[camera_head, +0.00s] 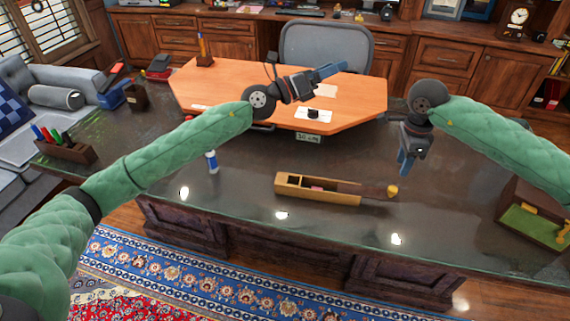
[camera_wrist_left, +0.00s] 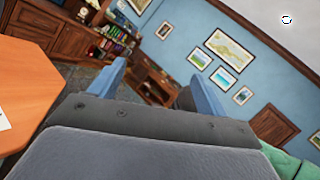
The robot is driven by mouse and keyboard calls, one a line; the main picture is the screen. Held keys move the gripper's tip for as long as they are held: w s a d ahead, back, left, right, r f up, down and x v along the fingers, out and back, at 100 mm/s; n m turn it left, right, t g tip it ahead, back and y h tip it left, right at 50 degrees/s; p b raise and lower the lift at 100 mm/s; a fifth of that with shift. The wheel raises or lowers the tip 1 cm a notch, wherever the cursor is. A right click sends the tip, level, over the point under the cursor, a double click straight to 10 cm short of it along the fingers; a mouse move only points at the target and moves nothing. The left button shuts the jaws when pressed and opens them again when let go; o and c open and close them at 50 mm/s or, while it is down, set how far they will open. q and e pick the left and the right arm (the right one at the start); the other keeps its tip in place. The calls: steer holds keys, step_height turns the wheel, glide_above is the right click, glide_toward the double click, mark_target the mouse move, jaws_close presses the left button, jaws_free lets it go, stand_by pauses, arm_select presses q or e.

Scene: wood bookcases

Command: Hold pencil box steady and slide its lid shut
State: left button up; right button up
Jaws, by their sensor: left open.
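The wooden pencil box (camera_head: 318,196) lies near the front edge of the dark glossy desk. Its left part is open, and a small pinkish item shows inside. A dark brown lid (camera_head: 365,189) sticks out past the box's right end. My left gripper (camera_head: 332,71) is held high over the orange tabletop, away from the box. Its blue fingers are apart and empty in the left wrist view (camera_wrist_left: 160,88). My right gripper (camera_head: 405,161) hangs with blue fingers pointing down, above and to the right of the box, apart from it. Its finger gap is not clear.
A small yellow object (camera_head: 392,190) is at the lid's right end. A white-and-blue bottle (camera_head: 211,162) stands left of the box. A pen holder (camera_head: 66,151) is at the far left, and a wooden tray with green lining (camera_head: 533,224) at the right.

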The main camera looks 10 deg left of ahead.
arm_select(q)
step_height(320, 180, down, 9)
steer(key=d+m+g+y, duration=0.2)
steer(key=m+g, duration=0.3)
steer(key=m+g+y, duration=0.6)
steer(key=m+y, duration=0.1)
steer(key=y, duration=0.5)
glide_toward(294, 182)
steer(key=shift+s+d+f, duration=0.2)
steer(key=shift+s+d, duration=0.3)
steer(key=shift+s, duration=0.25)
steer(key=shift+x, duration=3.85)
steer(key=shift+s+d, duration=0.1)
